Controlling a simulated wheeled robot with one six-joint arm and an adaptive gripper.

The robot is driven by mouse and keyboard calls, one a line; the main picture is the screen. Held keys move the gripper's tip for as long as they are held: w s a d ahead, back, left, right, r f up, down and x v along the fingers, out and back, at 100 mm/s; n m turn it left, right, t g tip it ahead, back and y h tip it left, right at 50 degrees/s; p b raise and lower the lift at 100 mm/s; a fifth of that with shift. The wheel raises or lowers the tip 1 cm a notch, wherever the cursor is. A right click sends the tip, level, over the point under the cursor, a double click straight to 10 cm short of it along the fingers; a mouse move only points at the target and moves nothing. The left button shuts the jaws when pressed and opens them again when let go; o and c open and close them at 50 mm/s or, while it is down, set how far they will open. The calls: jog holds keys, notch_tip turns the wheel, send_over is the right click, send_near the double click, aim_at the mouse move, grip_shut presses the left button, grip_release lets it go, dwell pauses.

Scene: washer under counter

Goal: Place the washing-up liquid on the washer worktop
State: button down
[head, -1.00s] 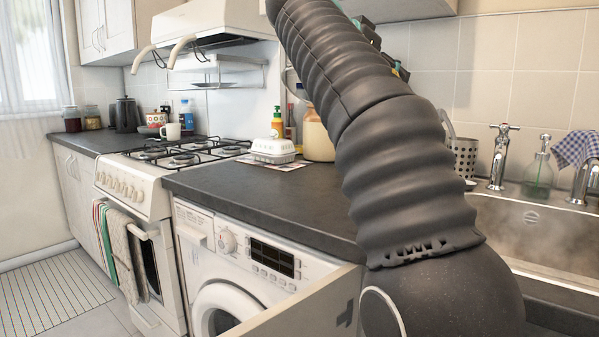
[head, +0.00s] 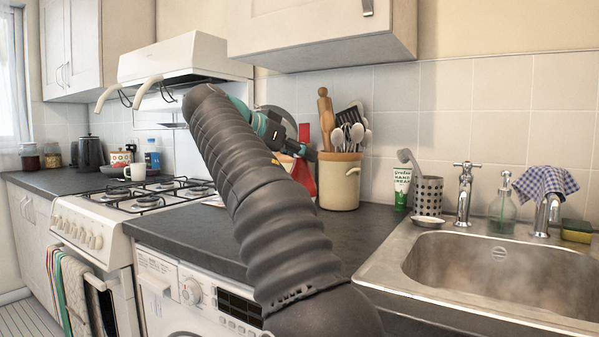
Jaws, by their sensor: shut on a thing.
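The washing-up liquid appears to be the red bottle (head: 303,180) in the head view, just left of the utensil crock. My gripper (head: 308,153) is shut across it; red shows above and below the fingers. The bottle looks upright. My arm hides part of the gripper and the area left of the bottle. The dark washer worktop (head: 190,232) runs above the white washer (head: 165,290). The bottle's base is low over the back of the worktop; I cannot tell whether it touches.
The cream utensil crock (head: 338,187) stands close right of the bottle. Further right are a green hand cream tube (head: 402,188), a metal holder (head: 428,197) and the sink (head: 400,262). The gas hob (head: 150,195) is left. A wall cupboard (head: 330,35) hangs above. The front worktop is clear.

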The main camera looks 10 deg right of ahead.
aim_at(293, 168)
jog(key=shift+w+f, duration=0.1)
jog(key=shift+f, duration=1.95)
jog(key=shift+f, duration=0.2)
jog(key=c, duration=0.9)
grip_release()
jog(key=shift+o, duration=0.2)
jog(key=shift+r, duration=0.1)
jog(key=shift+a+r, duration=0.1)
jog(key=shift+r, duration=0.05)
jog(key=v, duration=1.2)
